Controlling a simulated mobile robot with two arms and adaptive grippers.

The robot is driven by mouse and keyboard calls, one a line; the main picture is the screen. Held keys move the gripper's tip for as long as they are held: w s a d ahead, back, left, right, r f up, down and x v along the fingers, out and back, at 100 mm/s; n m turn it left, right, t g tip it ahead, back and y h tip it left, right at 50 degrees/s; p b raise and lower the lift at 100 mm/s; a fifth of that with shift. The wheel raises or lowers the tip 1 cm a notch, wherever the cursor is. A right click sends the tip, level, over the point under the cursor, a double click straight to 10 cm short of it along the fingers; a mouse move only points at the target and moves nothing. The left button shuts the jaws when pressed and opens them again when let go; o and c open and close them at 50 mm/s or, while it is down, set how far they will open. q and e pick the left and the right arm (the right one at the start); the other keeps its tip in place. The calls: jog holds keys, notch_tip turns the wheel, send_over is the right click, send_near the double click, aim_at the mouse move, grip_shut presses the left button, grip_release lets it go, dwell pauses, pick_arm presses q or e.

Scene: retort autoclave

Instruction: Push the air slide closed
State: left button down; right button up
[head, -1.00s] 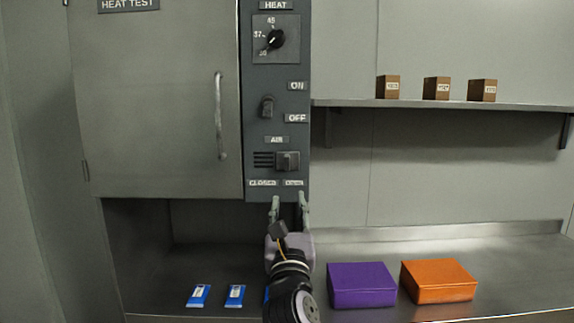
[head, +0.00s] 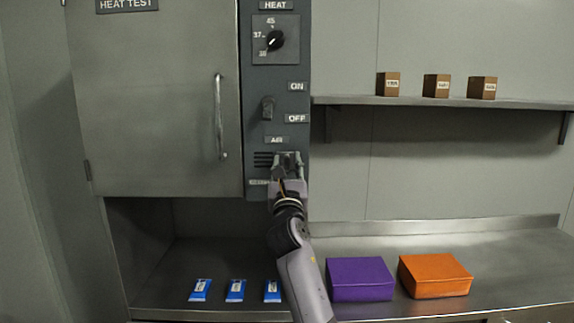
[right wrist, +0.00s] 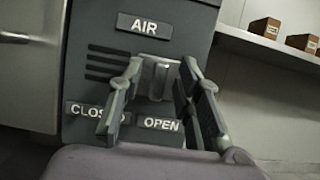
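The air slide is a grey block knob on the dark control panel. In the right wrist view the slide (right wrist: 158,78) sits right of the dark vent slots (right wrist: 105,63), above the OPEN label (right wrist: 160,124); the CLOSED label (right wrist: 97,113) is to its left, partly hidden by a finger. My right gripper (right wrist: 162,68) is open, with one finger to each side of the knob; I cannot tell whether either touches it. In the head view my right gripper (head: 287,158) is in front of the slide and hides most of it. My left gripper is not in view.
Above the slide are an ON/OFF switch (head: 268,108) and a heat dial (head: 275,40). The cabinet door (head: 155,100) with its handle (head: 220,117) is left. Blue-white packs (head: 235,290), a purple box (head: 360,279) and an orange box (head: 436,275) lie on the counter below.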

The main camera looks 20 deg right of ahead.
jog(key=shift+c, duration=0.6)
grip_shut()
